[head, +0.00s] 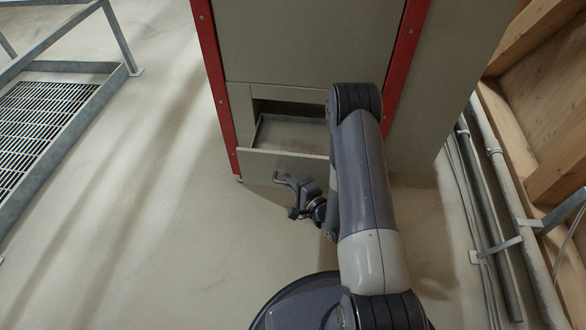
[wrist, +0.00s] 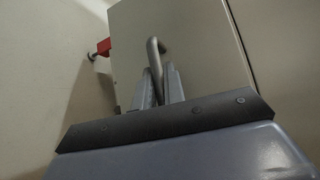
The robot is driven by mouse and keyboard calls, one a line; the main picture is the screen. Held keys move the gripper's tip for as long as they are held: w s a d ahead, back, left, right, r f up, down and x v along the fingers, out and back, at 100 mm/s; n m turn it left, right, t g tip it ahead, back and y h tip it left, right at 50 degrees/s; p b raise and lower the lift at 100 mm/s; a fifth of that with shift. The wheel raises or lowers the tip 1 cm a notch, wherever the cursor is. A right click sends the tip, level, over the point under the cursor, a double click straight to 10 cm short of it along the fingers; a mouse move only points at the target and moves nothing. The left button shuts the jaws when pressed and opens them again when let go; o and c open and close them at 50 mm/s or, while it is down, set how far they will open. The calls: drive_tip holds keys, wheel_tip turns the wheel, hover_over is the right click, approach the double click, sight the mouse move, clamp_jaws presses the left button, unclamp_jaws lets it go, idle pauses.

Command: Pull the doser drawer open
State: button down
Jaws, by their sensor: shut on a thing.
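The doser drawer (head: 265,162) is at the bottom of the grey cabinet in the head view. It stands partly out of its opening, and its inside tray (head: 290,134) shows empty where visible. My arm hides its right part. A bent metal handle (wrist: 155,62) on the drawer front (wrist: 190,45) shows in the wrist view. My gripper (wrist: 157,84) is shut on this handle, with a finger on each side of it. In the head view my gripper (head: 284,181) is at the drawer front, low near the floor.
The cabinet (head: 300,40) has red corner posts (head: 215,80). A metal frame with a grating (head: 40,110) stands at the left. Pipes (head: 490,190) run along the timber wall at the right. The floor (head: 150,200) left of the drawer is clear.

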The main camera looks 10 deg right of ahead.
drive_tip(key=shift+s+a, duration=0.25)
drive_tip(key=shift+s, duration=0.6)
drive_tip(key=c, duration=1.8)
unclamp_jaws()
drive_tip(key=shift+o, duration=0.2)
